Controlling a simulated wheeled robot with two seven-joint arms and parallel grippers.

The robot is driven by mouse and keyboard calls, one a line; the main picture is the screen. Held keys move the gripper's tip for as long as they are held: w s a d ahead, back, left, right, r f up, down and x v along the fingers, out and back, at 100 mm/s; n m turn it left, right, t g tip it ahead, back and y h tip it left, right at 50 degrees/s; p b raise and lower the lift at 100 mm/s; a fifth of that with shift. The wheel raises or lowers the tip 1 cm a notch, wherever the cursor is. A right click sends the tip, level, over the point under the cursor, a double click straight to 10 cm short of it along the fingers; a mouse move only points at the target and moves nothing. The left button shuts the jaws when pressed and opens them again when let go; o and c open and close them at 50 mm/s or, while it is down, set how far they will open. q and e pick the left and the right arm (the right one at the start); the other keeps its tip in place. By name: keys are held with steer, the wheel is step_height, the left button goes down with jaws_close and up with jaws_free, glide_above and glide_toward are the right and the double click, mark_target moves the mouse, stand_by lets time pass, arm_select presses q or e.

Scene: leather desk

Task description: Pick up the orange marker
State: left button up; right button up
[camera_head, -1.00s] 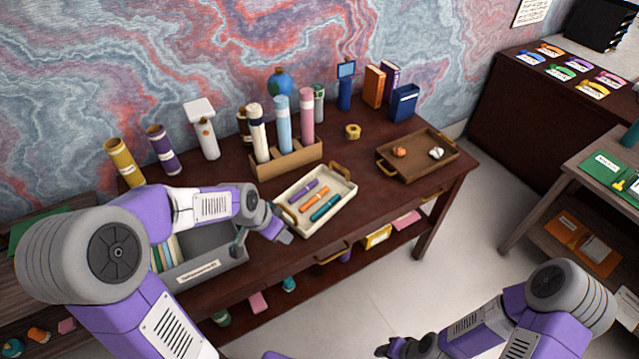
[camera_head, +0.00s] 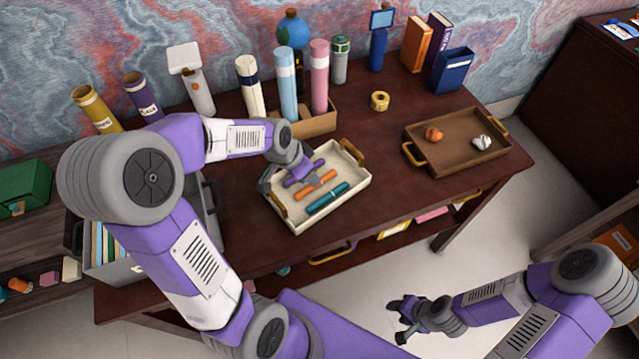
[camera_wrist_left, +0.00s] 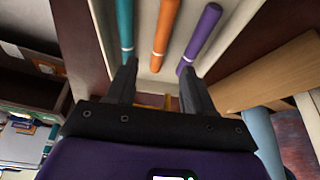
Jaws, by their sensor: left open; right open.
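The orange marker (camera_head: 316,184) lies in a cream tray (camera_head: 352,198) on the desk, between a purple marker (camera_head: 304,171) and a teal marker (camera_head: 327,197). My left gripper (camera_head: 283,187) is over the left end of the tray, partly hidden by its own wrist. In the left wrist view my left gripper (camera_wrist_left: 155,82) is open. The orange marker (camera_wrist_left: 166,28) lies ahead, between the lines of its two fingers, with nothing held. The teal marker (camera_wrist_left: 125,25) and purple marker (camera_wrist_left: 200,35) lie to either side. My right gripper (camera_head: 403,319) is open and empty over the floor.
A wooden holder (camera_head: 318,122) with upright tubes stands behind the tray. A brown tray (camera_head: 455,150) with two small crumpled balls is at the right. A grey bin (camera_head: 135,262) with folders is at the left. Dark desktop is bare between the trays.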

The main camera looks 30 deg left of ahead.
arm_select(q)
steer(key=shift+d+f, duration=0.1)
steer(key=shift+f, duration=0.45)
steer(key=b+x, duration=0.2)
steer(key=x, duration=0.4)
steer(key=shift+c, duration=0.3)
jaws_close()
